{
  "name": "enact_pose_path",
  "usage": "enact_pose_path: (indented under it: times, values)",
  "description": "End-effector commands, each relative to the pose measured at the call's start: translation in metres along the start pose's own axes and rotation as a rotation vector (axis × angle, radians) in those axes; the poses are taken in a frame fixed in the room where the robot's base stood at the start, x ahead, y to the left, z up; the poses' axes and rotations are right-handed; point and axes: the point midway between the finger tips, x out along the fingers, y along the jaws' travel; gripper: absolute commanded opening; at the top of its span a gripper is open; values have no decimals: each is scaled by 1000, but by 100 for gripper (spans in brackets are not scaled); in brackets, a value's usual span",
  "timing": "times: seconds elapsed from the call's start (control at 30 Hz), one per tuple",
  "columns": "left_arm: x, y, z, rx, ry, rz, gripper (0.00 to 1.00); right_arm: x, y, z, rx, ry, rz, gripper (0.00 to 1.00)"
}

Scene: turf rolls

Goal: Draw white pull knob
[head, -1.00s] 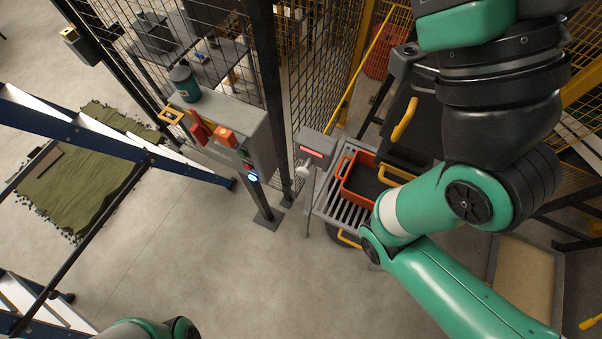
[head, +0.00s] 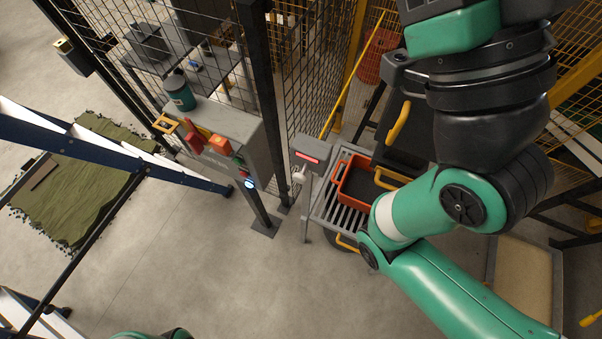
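A white pull knob (head: 299,175) sticks out below a small grey box (head: 312,150) with a red lit strip, on a post beside the dark mesh fence. Neither of my grippers is near the knob in the head view. My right arm crosses the right side, and its forearm runs out at the bottom right. Only a small piece of my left arm shows at the bottom left edge. Both grippers are out of the picture, so what they hold is hidden.
A slatted rack (head: 329,212) with an orange tray (head: 341,192) stands right of the knob. A grey control cabinet (head: 243,141) with a red-orange button (head: 219,145) and a dark green canister (head: 180,95) is to the left. The concrete floor in front is clear.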

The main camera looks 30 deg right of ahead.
Motion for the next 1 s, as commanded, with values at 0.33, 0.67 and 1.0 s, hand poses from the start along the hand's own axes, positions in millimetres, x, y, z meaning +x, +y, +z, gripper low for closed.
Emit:
enact_pose_path:
  times: [0.33,0.67,1.0]
  values:
    - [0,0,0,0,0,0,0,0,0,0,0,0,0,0]
    - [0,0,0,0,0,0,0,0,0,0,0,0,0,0]
    - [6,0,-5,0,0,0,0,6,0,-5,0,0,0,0]
